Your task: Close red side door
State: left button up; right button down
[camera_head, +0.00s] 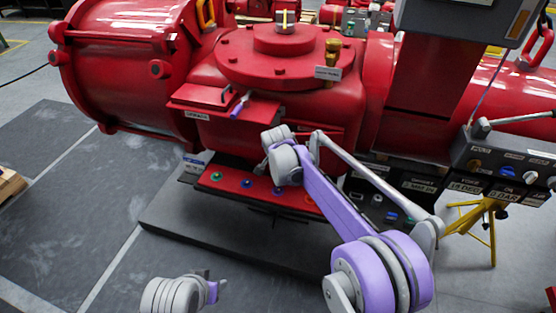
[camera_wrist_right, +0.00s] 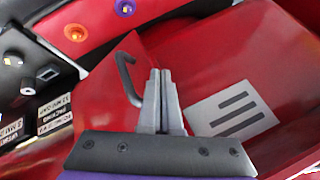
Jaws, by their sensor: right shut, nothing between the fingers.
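A red door panel (camera_wrist_right: 185,50) with a bent black handle (camera_wrist_right: 127,80) fills the middle of the right wrist view. Its hinge line is not clear. My right gripper (camera_wrist_right: 160,75) is shut and empty, with its fingertips just to the right of the handle in that view. Contact with the door cannot be told. In the head view my right arm covers this part of the red actuator (camera_head: 200,75), and the right fingertips are hidden. My left wrist and gripper (camera_head: 212,288) are low in the head view, away from the actuator; the finger state is unclear.
A red panel strip (camera_head: 230,182) with several coloured buttons runs along the actuator's lower front. A red ledge (camera_head: 190,97) with a black handle and a purple-handled tool is above it. A dark control box (camera_head: 500,150) stands at right.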

jog(key=shift+w+a, duration=0.15)
jog(key=shift+w, duration=0.85)
